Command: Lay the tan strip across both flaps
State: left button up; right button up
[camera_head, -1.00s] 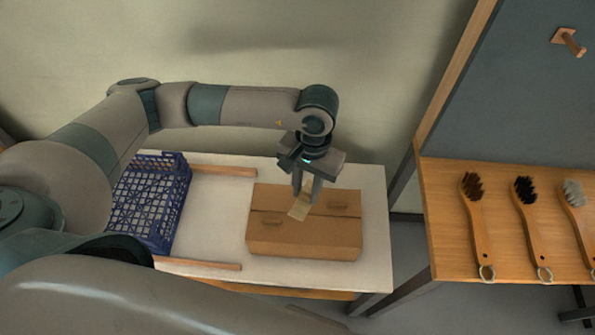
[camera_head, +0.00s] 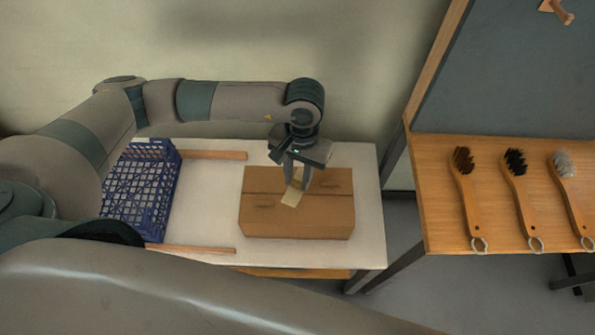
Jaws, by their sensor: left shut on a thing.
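A closed brown cardboard box (camera_head: 296,225) sits on the white table. Its two top flaps meet at a seam running left to right across the top. My left gripper (camera_head: 298,184) points down over the middle of the box top and is shut on the tan strip (camera_head: 292,197). The strip's free end hangs below the fingers, slanting toward the front and over the seam. Its upper end is hidden by the fingers. I cannot tell whether the strip touches the flaps. My right gripper is out of view.
A blue plastic crate (camera_head: 165,200) stands left of the box on the white table (camera_head: 367,215). Wooden strips (camera_head: 212,155) lie near the table's back and front. To the right, a wooden bench (camera_head: 440,205) holds several brushes (camera_head: 468,195), beyond a gap.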

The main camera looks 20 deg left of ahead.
aim_at(297, 185)
pick_arm(q)
jog(key=shift+f, duration=1.55)
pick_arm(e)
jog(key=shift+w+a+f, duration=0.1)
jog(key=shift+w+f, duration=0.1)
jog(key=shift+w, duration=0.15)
pick_arm(q)
jog(key=shift+f+b, duration=0.3)
jog(key=shift+b, duration=0.35)
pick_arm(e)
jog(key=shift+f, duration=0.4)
